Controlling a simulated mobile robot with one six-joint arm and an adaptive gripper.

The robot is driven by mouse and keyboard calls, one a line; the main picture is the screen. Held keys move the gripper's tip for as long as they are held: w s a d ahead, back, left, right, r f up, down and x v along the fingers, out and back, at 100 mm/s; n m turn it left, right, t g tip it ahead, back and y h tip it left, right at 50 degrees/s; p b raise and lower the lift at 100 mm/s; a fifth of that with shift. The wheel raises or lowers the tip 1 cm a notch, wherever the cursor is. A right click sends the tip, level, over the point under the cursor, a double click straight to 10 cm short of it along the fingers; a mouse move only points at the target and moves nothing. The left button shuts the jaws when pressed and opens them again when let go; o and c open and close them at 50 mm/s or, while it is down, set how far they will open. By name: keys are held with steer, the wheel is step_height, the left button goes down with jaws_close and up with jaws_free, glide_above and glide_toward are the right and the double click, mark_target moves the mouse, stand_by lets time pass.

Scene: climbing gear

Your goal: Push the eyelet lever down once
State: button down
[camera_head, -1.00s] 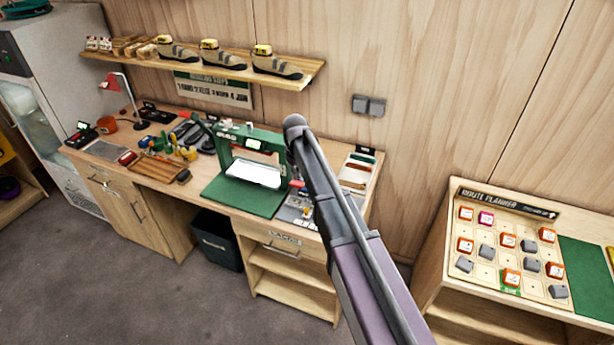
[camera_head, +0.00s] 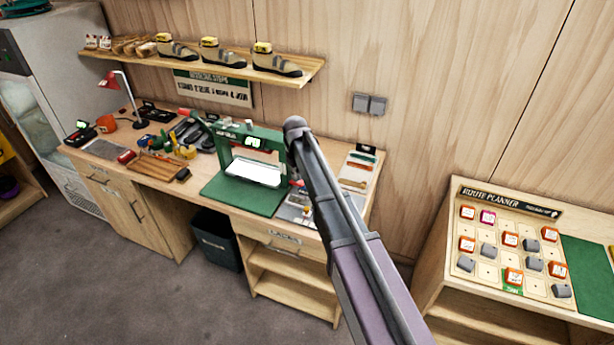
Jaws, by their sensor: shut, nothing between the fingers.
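A green press-like machine (camera_head: 221,142) stands on the workbench. It has a lit display on its top beam and a pale plate (camera_head: 254,172) under it. A green mat (camera_head: 238,197) lies in front of it. A dark bar (camera_head: 203,124) slants near its upper left corner and may be the eyelet lever, but I cannot tell at this size. My arm rises from the bottom right, and its rounded dark joint overlaps the right side of the machine. My gripper does not show; the arm also hides part of the bench right of the machine.
The workbench (camera_head: 120,170) carries tools, a red lamp (camera_head: 112,80) and trays left of the machine. A shelf with shoes (camera_head: 290,82) hangs above. A route planner board (camera_head: 500,283) stands at the right. The floor (camera_head: 110,290) in front is clear.

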step_height(320, 180, down, 8)
steer(key=b, duration=0.8)
steer(key=shift+s, duration=0.2)
stand_by(1.1)
step_height(320, 180, up, 13)
steer(key=p, duration=1.3)
stand_by(0.6)
stand_by(0.4)
steer(key=shift+s+d+f, duration=0.1)
steer(key=shift+f, duration=0.1)
steer(key=s+d+f+m+b, duration=0.4)
steer(key=s+d+f+b, duration=0.3)
steer(key=s+d, duration=0.4)
steer(key=s+d+f+m+b, duration=0.4)
steer(key=s+d+f+b, duration=0.3)
steer(key=s+d, duration=0.5)
steer(key=shift+s+d, duration=0.3)
steer(key=shift+s, duration=0.7)
